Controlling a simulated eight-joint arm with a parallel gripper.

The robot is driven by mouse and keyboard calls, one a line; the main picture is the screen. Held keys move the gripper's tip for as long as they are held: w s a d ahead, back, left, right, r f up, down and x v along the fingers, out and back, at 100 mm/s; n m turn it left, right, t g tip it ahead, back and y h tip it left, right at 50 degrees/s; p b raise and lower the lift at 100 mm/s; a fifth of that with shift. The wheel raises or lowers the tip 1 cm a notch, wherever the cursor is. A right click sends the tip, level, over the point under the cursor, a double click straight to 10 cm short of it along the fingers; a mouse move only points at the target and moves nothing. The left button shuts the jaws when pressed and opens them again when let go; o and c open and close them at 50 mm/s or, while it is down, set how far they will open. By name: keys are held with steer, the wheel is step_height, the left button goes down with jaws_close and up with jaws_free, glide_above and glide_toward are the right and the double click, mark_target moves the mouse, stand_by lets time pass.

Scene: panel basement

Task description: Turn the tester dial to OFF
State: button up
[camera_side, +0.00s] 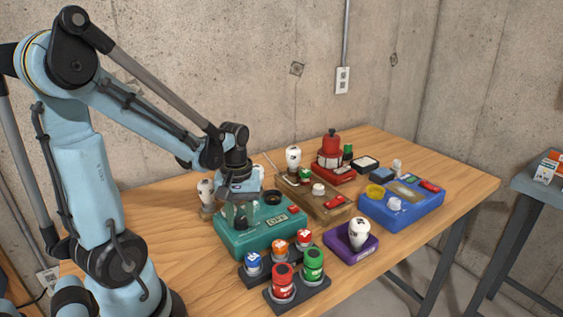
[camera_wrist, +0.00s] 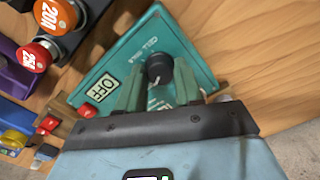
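The tester is a teal box (camera_side: 262,236) on the wooden table, also in the wrist view (camera_wrist: 118,58). Its black dial (camera_wrist: 159,68) shows between my fingertips in the wrist view; my gripper hides it in the side view. A pale panel (camera_wrist: 105,84) beside the dial reads OFF. My gripper (camera_side: 240,215) points down over the tester's left part. Its greenish fingers (camera_wrist: 159,78) stand apart, one on each side of the dial, with a narrow gap seeming to show beside it. Whether they touch the dial is unclear. The dial's pointer direction cannot be made out.
A purple box (camera_side: 350,244) with a white bulb is to the right. A brown box (camera_side: 322,208) and blue box (camera_side: 410,207) stand behind.

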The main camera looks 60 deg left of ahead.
mark_target(241, 219)
steer(key=o, duration=0.4)
steer(key=shift+c, duration=0.2)
steer(key=shift+r, duration=0.15)
step_height(241, 219, up, 12)
stand_by(0.5)
steer(key=w+d+f+m+t, duration=0.1)
steer(key=d+f+m+t, duration=0.1)
steer(key=d+m, duration=0.4)
steer(key=w+d+f+m+t, duration=0.2)
steer(key=d+m+t, duration=0.3)
steer(key=d+m, duration=0.1)
steer(key=shift+d, duration=0.45)
